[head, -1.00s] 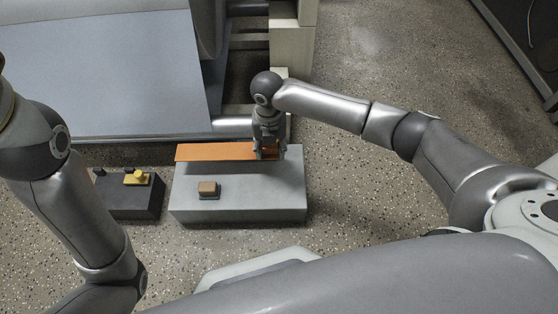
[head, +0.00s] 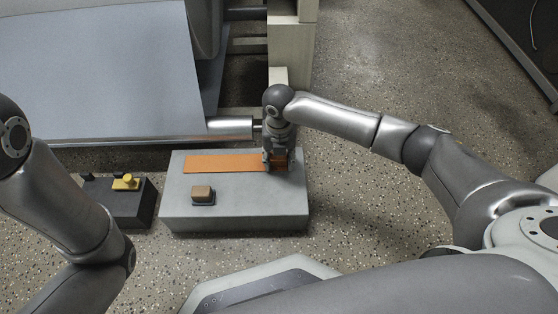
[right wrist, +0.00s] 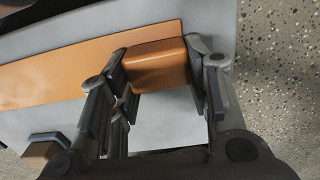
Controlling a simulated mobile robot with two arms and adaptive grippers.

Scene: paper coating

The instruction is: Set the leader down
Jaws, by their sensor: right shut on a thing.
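The leader is a long flat orange strip (head: 222,163) lying along the back of the grey block's top (head: 235,208), or very close to it. In the right wrist view the strip (right wrist: 60,75) runs left from an orange block-shaped grip (right wrist: 158,66) at its right end. My right gripper (head: 277,164) is over the strip's right end, and its fingers (right wrist: 158,82) are on both sides of the orange grip, shut on it. The left gripper is outside the head view; only my left arm shows.
A small brown block on a dark base (head: 202,195) sits at the front left of the grey block. A dark box (head: 128,205) with a yellow knobbed piece (head: 126,182) stands to the left. A large pale sheet (head: 100,70) and a metal roller (head: 230,126) are behind.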

